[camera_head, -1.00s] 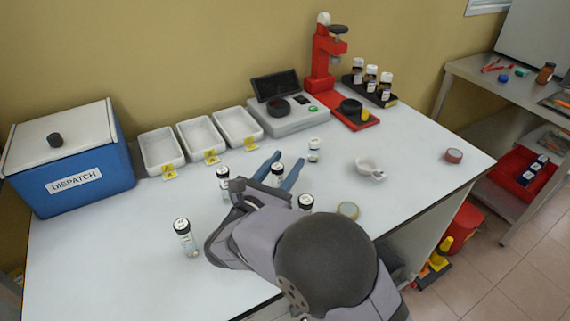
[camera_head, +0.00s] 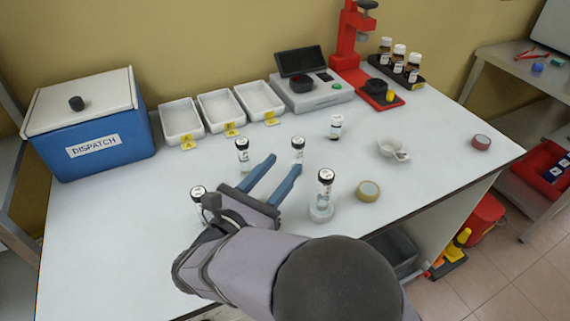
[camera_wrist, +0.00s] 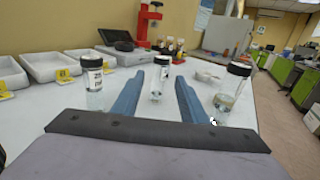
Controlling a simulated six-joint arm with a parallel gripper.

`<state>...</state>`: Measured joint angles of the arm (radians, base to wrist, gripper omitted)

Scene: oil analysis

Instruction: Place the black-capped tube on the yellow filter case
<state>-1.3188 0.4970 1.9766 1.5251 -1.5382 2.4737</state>
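Several clear tubes with black caps and white labels stand upright on the white table: a left-back tube (camera_head: 242,155), a middle tube (camera_head: 298,150), a right-front tube (camera_head: 325,192) and a left-front tube (camera_head: 199,204) partly hidden by my arm. The round yellow filter case (camera_head: 368,191) lies flat, right of the right-front tube. My gripper (camera_head: 285,163) is open and empty, its blue fingers pointing towards the middle tube. In the wrist view the middle tube (camera_wrist: 157,85) shows between the fingers, with other tubes outside on both sides.
A small bottle (camera_head: 336,126) and a white dish (camera_head: 393,149) stand farther back. A red round case (camera_head: 481,142) lies near the right edge. White trays (camera_head: 181,122), a blue dispatch box (camera_head: 95,135) and a red instrument (camera_head: 350,55) line the back.

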